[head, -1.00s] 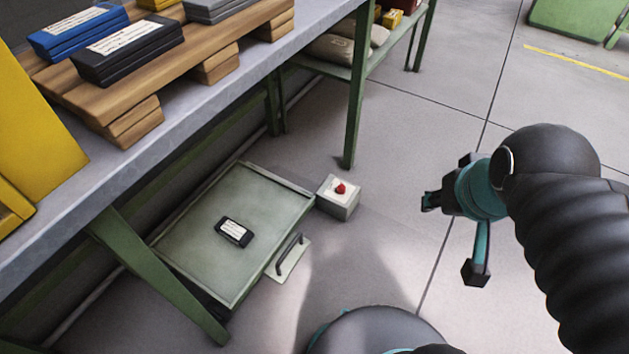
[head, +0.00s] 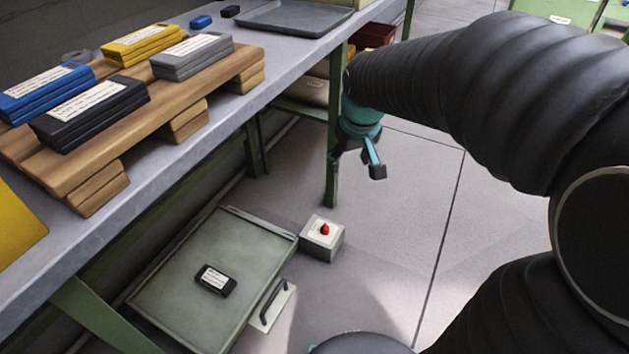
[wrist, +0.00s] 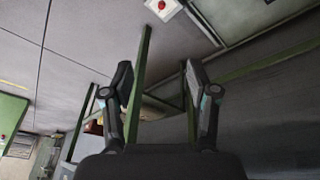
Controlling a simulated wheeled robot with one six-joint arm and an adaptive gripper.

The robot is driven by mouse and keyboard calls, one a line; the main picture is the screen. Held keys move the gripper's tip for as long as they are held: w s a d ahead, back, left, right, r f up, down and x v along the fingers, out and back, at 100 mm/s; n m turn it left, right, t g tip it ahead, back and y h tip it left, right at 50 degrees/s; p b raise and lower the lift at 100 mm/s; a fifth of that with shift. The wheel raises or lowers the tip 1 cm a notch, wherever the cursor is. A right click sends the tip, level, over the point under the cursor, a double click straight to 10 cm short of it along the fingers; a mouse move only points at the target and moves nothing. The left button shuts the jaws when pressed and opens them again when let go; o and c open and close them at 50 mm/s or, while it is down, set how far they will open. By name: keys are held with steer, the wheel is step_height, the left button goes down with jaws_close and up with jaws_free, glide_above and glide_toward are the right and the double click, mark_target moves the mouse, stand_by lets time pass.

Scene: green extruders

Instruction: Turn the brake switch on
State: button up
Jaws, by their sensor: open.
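My gripper (head: 357,165) is above and beyond the box in the head view, by the green table leg, touching nothing that I can see. In the wrist view its fingers (wrist: 162,88) are spread apart and empty.
The workbench (head: 150,200) carries a wooden pallet (head: 95,175) of stacked cartridges and a grey tray (head: 300,18). A green leg (head: 333,150) stands near my gripper. Floor at right is open.

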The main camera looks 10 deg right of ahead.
steer(key=w+f, duration=0.6)
steer(key=w, duration=0.2)
steer(key=n+g, duration=0.3)
steer(key=n, duration=0.1)
glide_above(325, 226)
step_height(325, 226, down, 32)
step_height(325, 226, down, 14)
steer(key=shift+s+r, duration=0.1)
steer(key=shift+r, duration=0.1)
jaws_close()
